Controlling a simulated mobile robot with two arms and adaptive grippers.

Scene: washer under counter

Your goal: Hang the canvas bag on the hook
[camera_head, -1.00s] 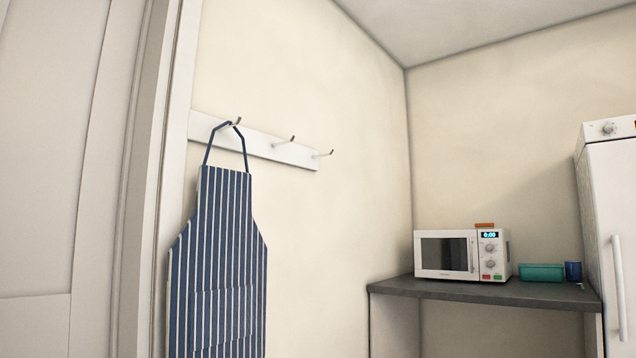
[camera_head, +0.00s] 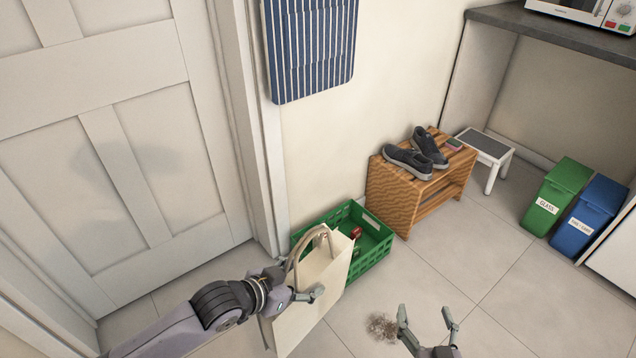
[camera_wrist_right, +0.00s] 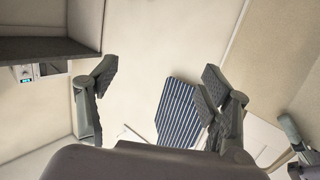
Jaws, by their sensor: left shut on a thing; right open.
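The cream canvas bag (camera_head: 312,295) hangs upright in the head view, its handle loop standing above its opening. My left gripper (camera_head: 300,290) is shut on the bag near its handle and top edge. The bag is in front of a green crate and hides part of it. My right gripper (camera_head: 428,318) is open and empty to the right of the bag, above the floor. In the right wrist view its two fingers (camera_wrist_right: 155,95) are spread wide with nothing between them. The hooks are out of view in the head view now.
A striped apron (camera_head: 309,45) hangs on the wall. The green crate (camera_head: 372,262) holds a red item (camera_head: 356,233). A wooden rack (camera_head: 395,200) bears dark shoes (camera_head: 410,160). A stool (camera_head: 486,148), a green bin (camera_head: 556,195) and a blue bin (camera_head: 592,212) stand right.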

